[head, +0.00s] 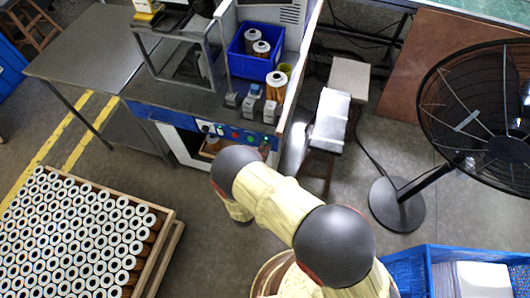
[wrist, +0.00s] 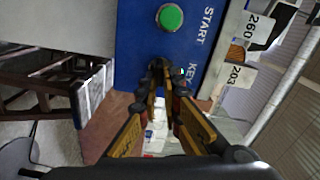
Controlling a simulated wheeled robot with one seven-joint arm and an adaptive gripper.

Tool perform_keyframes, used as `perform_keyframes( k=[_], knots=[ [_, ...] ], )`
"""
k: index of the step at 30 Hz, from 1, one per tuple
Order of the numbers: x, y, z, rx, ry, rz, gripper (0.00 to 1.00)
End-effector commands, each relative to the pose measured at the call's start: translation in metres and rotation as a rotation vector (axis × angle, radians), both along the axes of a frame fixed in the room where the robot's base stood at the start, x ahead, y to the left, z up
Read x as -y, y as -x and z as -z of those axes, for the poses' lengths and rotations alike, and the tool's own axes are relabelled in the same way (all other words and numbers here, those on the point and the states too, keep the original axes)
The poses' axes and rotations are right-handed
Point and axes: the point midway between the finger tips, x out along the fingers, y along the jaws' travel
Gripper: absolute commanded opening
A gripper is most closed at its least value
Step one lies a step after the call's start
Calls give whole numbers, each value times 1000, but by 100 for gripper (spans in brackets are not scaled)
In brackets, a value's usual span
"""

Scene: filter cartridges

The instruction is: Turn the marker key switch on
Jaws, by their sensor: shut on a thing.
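The blue control panel (wrist: 145,35) fills the upper middle of the wrist view. It carries a green START button (wrist: 170,16) and a white KEY label (wrist: 190,75). My gripper (wrist: 161,70) has its fingertips close together at the panel beside the KEY label, shut on the key switch. The fingertips hide the switch almost wholly, so its turned position cannot be told. In the head view the blue panel strip (head: 262,137) runs along the front of the machine, and my arm covers part of what lies below it.
A pallet of filter cartridges (head: 75,235) stands at lower left. A blue bin (head: 252,65) with cartridges sits on the machine table. A black fan (head: 490,110) and a stool with a white pack (head: 330,120) stand to the right.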

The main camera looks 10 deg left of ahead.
Motion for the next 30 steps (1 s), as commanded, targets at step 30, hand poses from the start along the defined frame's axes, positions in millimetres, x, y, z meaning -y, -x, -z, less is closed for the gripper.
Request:
perform_keyframes(
  k=[30],
  knots=[
    [2,1,4,15,-244,2,0]
  ],
)
